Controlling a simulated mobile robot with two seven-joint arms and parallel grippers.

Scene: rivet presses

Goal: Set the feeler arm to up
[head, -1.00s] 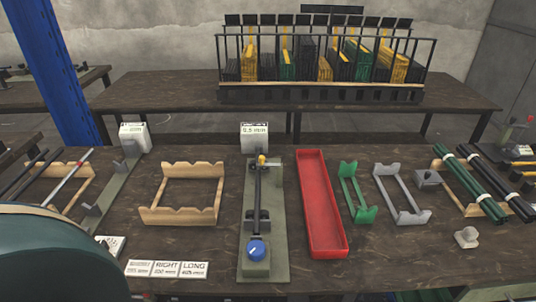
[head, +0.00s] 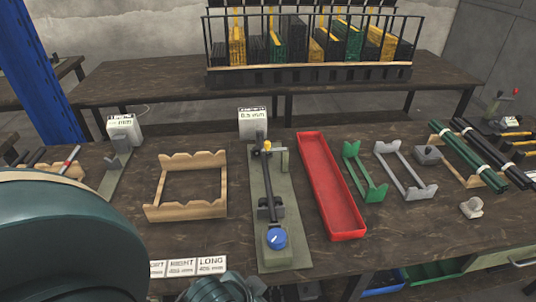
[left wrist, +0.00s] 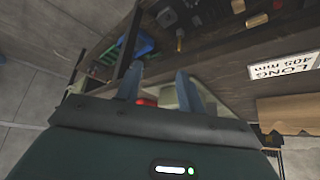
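A gauge stand with a grey-green base (head: 262,190) lies in the middle of the table in the head view. A dark bar (head: 262,175) runs along it, with a yellow piece (head: 267,147) at the far end and a blue dial knob (head: 276,239) at the near end. Which part is the feeler arm, and its setting, I cannot tell surely. In the left wrist view my left gripper (left wrist: 160,88) has its two fingers apart, with nothing clearly held between them. My left arm fills the lower left of the head view. My right gripper is not in view.
A white readout box (head: 252,124) stands behind the gauge. A red tray (head: 333,190) lies to its right and a wooden rack (head: 187,208) to its left. Label cards, including a LONG card (head: 211,265), lie near the front edge. Green (head: 365,175) and grey racks (head: 405,172) are further right.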

